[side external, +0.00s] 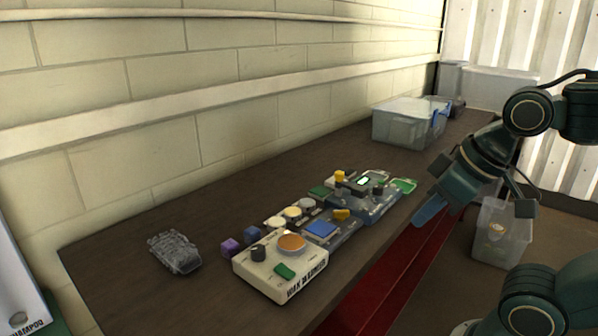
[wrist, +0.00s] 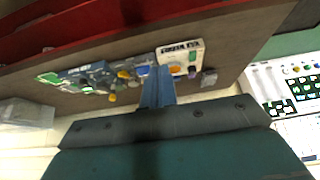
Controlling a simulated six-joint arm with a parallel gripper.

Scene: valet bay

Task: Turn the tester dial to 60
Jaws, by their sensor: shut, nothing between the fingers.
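My gripper (side external: 419,219) is shut and empty, its blue fingers pressed together, in the air near the bench's front edge, right of the row of devices. The fingers (wrist: 158,74) also show in the wrist view, covering part of the bench there. A blue-grey unit (side external: 378,207) with a small lit display (side external: 363,181) stands towards the far end of the row. It may be the tester; I cannot read a dial scale. A yellow knob (side external: 342,214) sits in front and another yellow knob (side external: 340,176) behind. My gripper touches none of these.
A cream wax warmer (side external: 269,272) with an orange disc and a black knob stands at the near end. A grey lump (side external: 175,253) lies left. A clear bin (side external: 405,123) stands at the back. Red surface (side external: 385,270) lies below the front edge.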

